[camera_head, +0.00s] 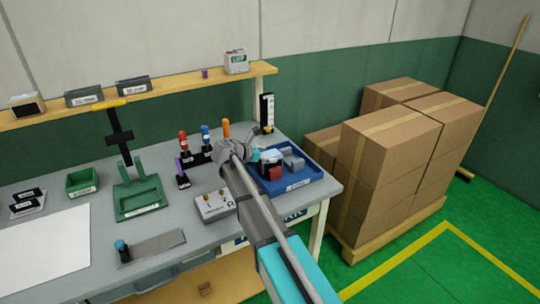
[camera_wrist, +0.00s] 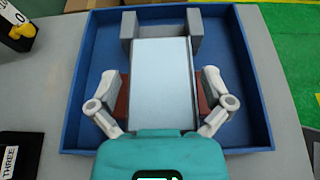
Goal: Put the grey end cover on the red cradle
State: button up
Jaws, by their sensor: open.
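The grey end cover (camera_wrist: 162,75) is a long pale grey-blue piece in the blue tray in the wrist view. It also shows in the head view (camera_head: 269,156). The red cradle shows as red strips on both sides of the cover in the wrist view (camera_wrist: 122,98) and as a red block in the head view (camera_head: 273,173); its middle is hidden under the cover. The cover appears to lie over it, but I cannot tell how fully it is seated. My gripper (camera_wrist: 162,97) is open, with one finger on each side of the cover.
The blue tray (camera_wrist: 254,85) has raised walls around the parts. Grey blocks (camera_wrist: 194,28) stand at the cover's far end. Stacked cartons (camera_head: 390,150) are to the right.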

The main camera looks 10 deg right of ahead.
jog(key=p+v, duration=0.4)
jog(key=v, duration=0.8)
dwell(0.5)
